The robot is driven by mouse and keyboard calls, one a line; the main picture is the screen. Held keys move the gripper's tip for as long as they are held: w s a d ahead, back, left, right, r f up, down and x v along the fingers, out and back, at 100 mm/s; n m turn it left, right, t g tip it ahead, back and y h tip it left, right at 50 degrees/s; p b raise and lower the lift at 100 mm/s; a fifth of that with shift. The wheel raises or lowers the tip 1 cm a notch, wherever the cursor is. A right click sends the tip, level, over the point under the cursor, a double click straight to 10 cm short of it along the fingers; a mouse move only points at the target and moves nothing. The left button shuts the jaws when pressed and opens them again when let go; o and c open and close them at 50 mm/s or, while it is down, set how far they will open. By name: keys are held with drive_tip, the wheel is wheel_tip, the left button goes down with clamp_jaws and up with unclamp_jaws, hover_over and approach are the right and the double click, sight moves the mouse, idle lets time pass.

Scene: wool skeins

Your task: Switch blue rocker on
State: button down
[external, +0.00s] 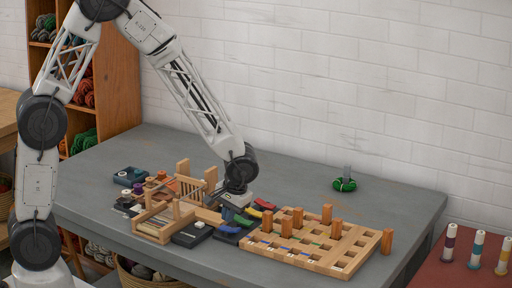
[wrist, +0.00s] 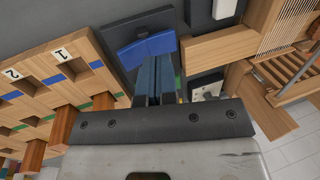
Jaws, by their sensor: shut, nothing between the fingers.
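The blue rocker (wrist: 160,44) sits on a dark base plate (wrist: 117,36) in the wrist view, just beyond my fingertips. A crease divides it into two faces. In the external view the blue rocker (external: 229,228) is at the near end of a row of coloured pieces. My gripper (wrist: 156,62) is shut and empty, with its fingers side by side at the rocker's near edge. I cannot tell whether they touch it. In the external view my gripper (external: 229,211) is low over the row; the fingertips are partly hidden. A green bit shows beside the fingers in the wrist view.
A wooden slotted board (external: 268,249) with upright pegs stands right of the row. A small wooden loom (external: 163,223) and a dark box with a white button (external: 193,233) are to the left. A green skein (external: 345,185) lies farther back.

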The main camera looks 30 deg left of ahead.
sight(227, 228)
drive_tip(key=a+v, duration=0.2)
drive_tip(key=v, duration=0.9)
drive_tip(key=shift+a+r, duration=0.35)
drive_tip(key=shift+r, duration=0.25)
drive_tip(key=s+a+r+h, duration=0.1)
drive_tip(key=s+a+r, duration=0.4)
drive_tip(key=a, duration=0.4)
drive_tip(key=s+a+r+h, duration=0.1)
drive_tip(key=s+a+r, duration=0.1)
drive_tip(key=a+r, duration=0.55)
drive_tip(key=s+a+r+t+h, duration=0.1)
drive_tip(key=s+a+r+t, duration=0.1)
drive_tip(key=s+a, duration=1.1)
drive_tip(key=shift+s+r+t, duration=0.3)
drive_tip(key=shift+s+r, duration=0.2)
drive_tip(key=shift+s, duration=0.4)
drive_tip(key=shift+w, duration=0.15)
